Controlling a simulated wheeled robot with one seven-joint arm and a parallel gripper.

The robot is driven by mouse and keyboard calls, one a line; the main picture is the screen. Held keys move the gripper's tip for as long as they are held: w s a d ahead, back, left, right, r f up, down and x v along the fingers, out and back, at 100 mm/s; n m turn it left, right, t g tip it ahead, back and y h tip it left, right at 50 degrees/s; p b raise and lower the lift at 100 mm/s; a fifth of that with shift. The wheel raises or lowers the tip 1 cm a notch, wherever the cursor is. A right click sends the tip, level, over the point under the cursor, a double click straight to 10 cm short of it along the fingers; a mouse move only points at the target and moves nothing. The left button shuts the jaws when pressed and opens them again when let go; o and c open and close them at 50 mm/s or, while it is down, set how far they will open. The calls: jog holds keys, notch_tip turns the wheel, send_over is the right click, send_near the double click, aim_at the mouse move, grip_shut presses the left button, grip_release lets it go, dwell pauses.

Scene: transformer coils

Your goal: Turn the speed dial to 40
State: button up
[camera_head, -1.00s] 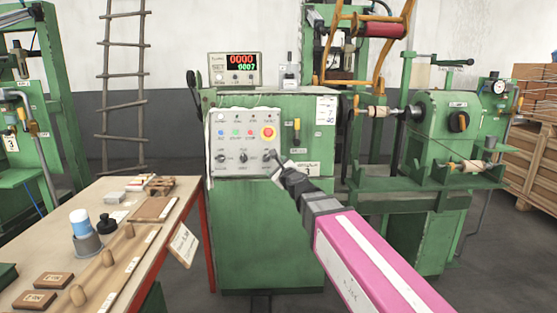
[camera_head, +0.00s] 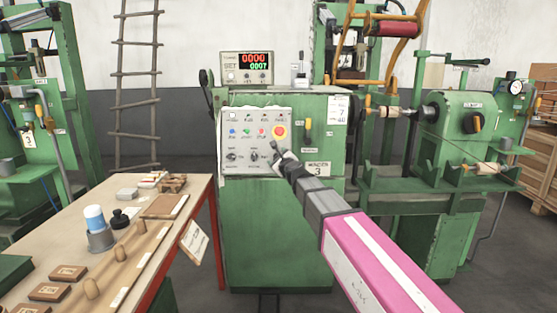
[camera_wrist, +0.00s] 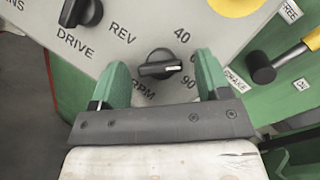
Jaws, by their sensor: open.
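The speed dial (camera_wrist: 158,66) is a black knob above the RPM label in the wrist view. Its white pointer line faces right, toward a label starting with 6 that the finger partly hides, and not toward the 40 at upper right. The 90 sits lower right. My gripper (camera_wrist: 162,78) is open, with one green finger on each side of the knob; I cannot tell whether either touches it. In the head view my gripper (camera_head: 279,153) is at the lower right of the grey control panel (camera_head: 226,128) and covers the dial there.
The DRIVE knob (camera_wrist: 82,12) is left of the dial in the wrist view. A red emergency button on yellow (camera_head: 279,131) sits just above my gripper in the head view. A black-tipped lever (camera_wrist: 262,66) stands at right. A wooden table (camera_head: 150,258) is at left.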

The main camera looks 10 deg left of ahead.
jog(key=c, duration=0.9)
jog(key=shift+n+g, duration=0.4)
jog(key=shift+n, duration=0.2)
jog(key=shift+w+d+r+n+g, duration=0.1)
jog(key=shift+n+g, duration=0.95)
jog(key=shift+n, duration=1.05)
jog(key=shift+r+n+g, duration=0.1)
jog(key=shift+n+g, duration=0.95)
jog(key=shift+n, duration=1.05)
jog(key=o, duration=0.9)
